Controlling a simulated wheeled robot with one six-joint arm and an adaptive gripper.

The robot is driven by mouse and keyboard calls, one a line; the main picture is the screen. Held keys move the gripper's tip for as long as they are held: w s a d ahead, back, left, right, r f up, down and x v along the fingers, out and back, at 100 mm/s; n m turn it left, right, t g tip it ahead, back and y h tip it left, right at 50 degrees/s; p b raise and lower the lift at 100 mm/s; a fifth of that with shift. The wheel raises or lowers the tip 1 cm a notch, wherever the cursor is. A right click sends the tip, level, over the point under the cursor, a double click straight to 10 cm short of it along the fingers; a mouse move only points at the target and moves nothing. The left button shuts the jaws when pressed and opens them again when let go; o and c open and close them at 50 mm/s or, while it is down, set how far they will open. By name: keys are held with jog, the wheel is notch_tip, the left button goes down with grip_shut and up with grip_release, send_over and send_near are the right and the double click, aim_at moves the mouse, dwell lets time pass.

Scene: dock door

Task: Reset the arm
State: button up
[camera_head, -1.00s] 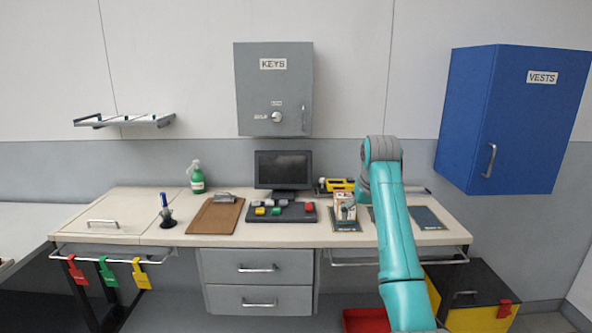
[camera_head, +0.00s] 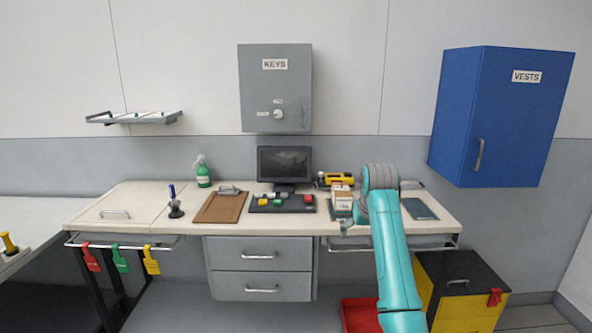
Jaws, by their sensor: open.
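My arm reaches up from the bottom right over the desk (camera_head: 230,225), with its elbow bent at the desk's right part. My gripper (camera_head: 345,224) is small in the picture and partly hidden by my arm. It is open, just in front of a small card box (camera_head: 342,198), near the desk's front edge. Nothing shows held between its fingers. The box stands upright on a dark mat. I cannot tell whether the gripper touches the desk.
A monitor (camera_head: 284,163), button panel (camera_head: 283,203), clipboard (camera_head: 220,206) and yellow scanner-like tool (camera_head: 336,180) are on the desk. A blue vests cabinet (camera_head: 495,120) hangs right. A yellow bin (camera_head: 466,300) and red tray (camera_head: 360,315) stand below.

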jog(key=s+f+t, duration=0.1)
jog(key=s+f, duration=0.4)
jog(key=f, duration=0.8)
jog(key=s+f+t, duration=0.1)
jog(key=s+f, duration=0.3)
jog(key=f, duration=0.9)
jog(key=s+f+t, duration=0.1)
jog(key=s+f, duration=0.5)
jog(key=s, duration=0.4)
jog(key=s+f+t, duration=0.2)
jog(key=s+f, duration=0.5)
jog(key=s, duration=0.3)
jog(key=s+r+t, duration=0.2)
jog(key=s+r, duration=0.1)
jog(key=s, duration=2)
jog(key=s+r+t, duration=0.2)
jog(key=s+r, duration=1.5)
jog(key=s, duration=0.1)
jog(key=shift+s+r+t, duration=0.2)
jog(key=shift+r+t, duration=0.2)
